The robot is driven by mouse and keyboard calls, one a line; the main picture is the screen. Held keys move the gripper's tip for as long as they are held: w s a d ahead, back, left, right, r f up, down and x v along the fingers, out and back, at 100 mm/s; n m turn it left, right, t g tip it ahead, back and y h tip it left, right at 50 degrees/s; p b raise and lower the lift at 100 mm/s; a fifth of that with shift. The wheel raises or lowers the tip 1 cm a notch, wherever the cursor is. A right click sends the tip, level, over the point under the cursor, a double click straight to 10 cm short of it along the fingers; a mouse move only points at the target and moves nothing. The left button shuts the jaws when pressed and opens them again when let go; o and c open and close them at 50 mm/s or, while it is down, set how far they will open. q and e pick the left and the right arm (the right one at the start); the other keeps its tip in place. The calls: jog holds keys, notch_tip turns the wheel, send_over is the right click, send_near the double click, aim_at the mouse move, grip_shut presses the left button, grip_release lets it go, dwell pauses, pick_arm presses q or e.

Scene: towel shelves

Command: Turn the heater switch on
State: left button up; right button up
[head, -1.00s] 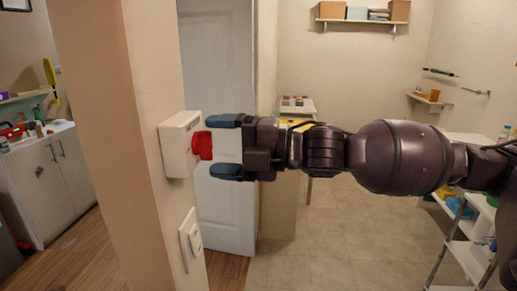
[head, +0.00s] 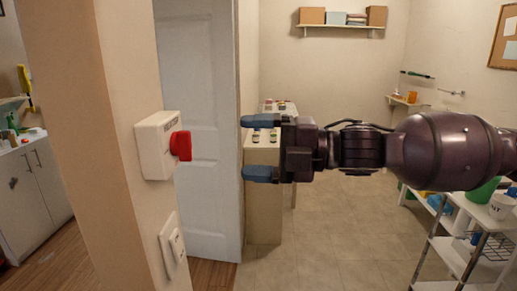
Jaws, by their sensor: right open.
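The heater switch is a white box (head: 154,147) with a red knob (head: 181,146), fixed to the wall's end face left of centre in the head view. My right gripper (head: 261,148) is open and empty, to the right of the red knob and apart from it. Its two blue fingertips point left toward the knob, one above the other, at about the knob's height in the picture. My left gripper is not in view.
A second white wall plate (head: 172,246) sits below the switch. A white door (head: 200,120) stands behind. A wire trolley (head: 465,235) is at the lower right, and a shelf with boxes (head: 342,26) hangs on the back wall. Tiled floor (head: 345,235) is clear.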

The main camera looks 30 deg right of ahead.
jog(key=shift+s+d, duration=0.2)
dwell(0.7)
